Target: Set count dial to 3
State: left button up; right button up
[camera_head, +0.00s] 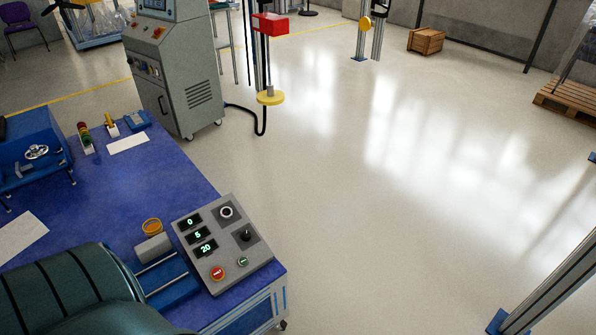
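A grey control box (223,245) sits at the front right corner of the blue table. Its left side has three lit displays, reading 0 (190,221), 5 (198,235) and 20 (206,248) from top to bottom. On its right side are an upper round dial with a pale ring (226,212) and a lower black knob (244,235). A red button (217,273) and a green button (243,261) are near its front edge. The labels are too small to read, so I cannot tell which is the count dial. Neither gripper shows.
The blue table (120,190) fills the left side. A large dark teal rounded body (70,295) with black bands is at lower left, beside a blue railed fixture (172,285). A grey cabinet (172,80) stands behind. The floor right of the table is clear.

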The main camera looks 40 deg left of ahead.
aim_at(226, 212)
jog(key=i+l+z, duration=0.25)
jog(key=i, duration=0.6)
jog(key=i+u, duration=0.65)
jog(key=u, duration=0.2)
jog(key=i+u, duration=0.15)
jog(key=u, duration=0.25)
jog(key=i+u, duration=0.15)
jog(key=u, duration=0.25)
jog(key=i+l+u, duration=0.1)
jog(key=u, duration=0.3)
jog(key=i+l+u, duration=0.1)
jog(key=u, duration=0.3)
jog(key=i+l+u, duration=0.15)
jog(key=u, duration=0.25)
jog(key=i+l+u, duration=0.2)
jog(key=u, duration=0.2)
jog(key=i+l+u, duration=0.15)
jog(key=u, duration=0.25)
jog(key=l+u, duration=0.35)
jog(key=i+l, duration=0.05)
